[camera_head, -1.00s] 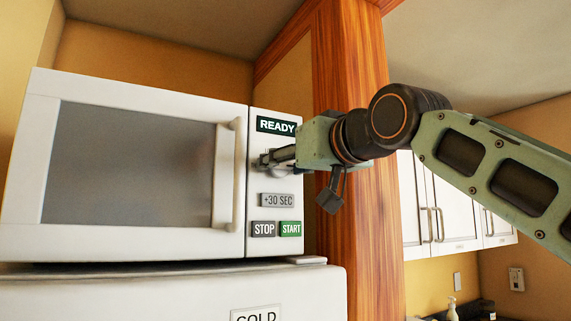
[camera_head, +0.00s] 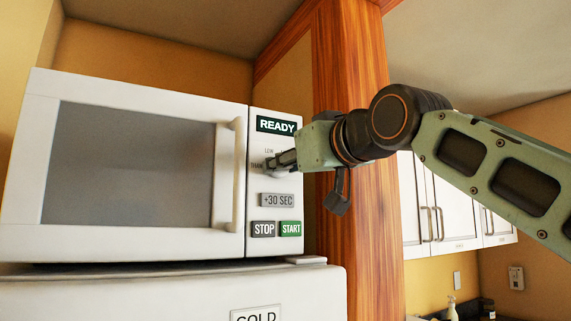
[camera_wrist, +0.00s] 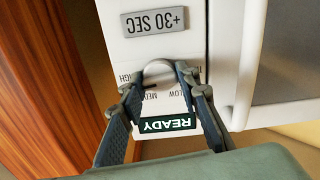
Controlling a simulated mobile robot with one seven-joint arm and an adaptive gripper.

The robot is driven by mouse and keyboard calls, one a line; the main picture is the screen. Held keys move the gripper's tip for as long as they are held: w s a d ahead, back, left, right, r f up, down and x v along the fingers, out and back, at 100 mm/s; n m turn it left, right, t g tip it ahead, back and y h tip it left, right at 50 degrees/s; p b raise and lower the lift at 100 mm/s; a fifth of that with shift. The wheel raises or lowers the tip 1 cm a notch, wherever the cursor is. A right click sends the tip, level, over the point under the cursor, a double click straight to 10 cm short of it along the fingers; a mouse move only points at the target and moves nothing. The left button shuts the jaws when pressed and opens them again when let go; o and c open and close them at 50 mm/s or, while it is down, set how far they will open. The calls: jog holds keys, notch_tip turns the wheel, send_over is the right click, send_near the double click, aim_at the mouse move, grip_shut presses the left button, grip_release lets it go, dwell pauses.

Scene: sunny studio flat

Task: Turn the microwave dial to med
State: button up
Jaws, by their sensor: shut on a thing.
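The white microwave (camera_head: 130,170) has a control panel at its right, with the dial (camera_head: 282,174) below a dark READY display (camera_head: 276,125). My gripper (camera_head: 281,161) reaches the dial from the right and partly hides it. In the wrist view, which shows the panel upside down, the pale dial (camera_wrist: 158,69) sits between the two fingertips (camera_wrist: 154,80). The fingers are shut on it. The MED label (camera_wrist: 147,97) shows between the fingers, with parts of the HIGH and LOW labels beside them. I cannot tell for sure which label the dial points to.
The +30 SEC button (camera_head: 277,200), STOP button (camera_head: 263,230) and START button (camera_head: 290,229) are below the dial. The microwave door handle (camera_head: 229,175) is left of the panel. A wooden post (camera_head: 350,80) stands close on the right. The microwave rests on a white fridge (camera_head: 130,295).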

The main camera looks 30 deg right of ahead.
jog(key=n+p, duration=0.1)
jog(key=n, duration=0.9)
jog(key=shift+p, duration=0.3)
dwell(0.4)
jog(key=o, duration=1.2)
jog(key=shift+c, duration=0.2)
jog(key=s, duration=1.2)
jog(key=shift+d, duration=0.2)
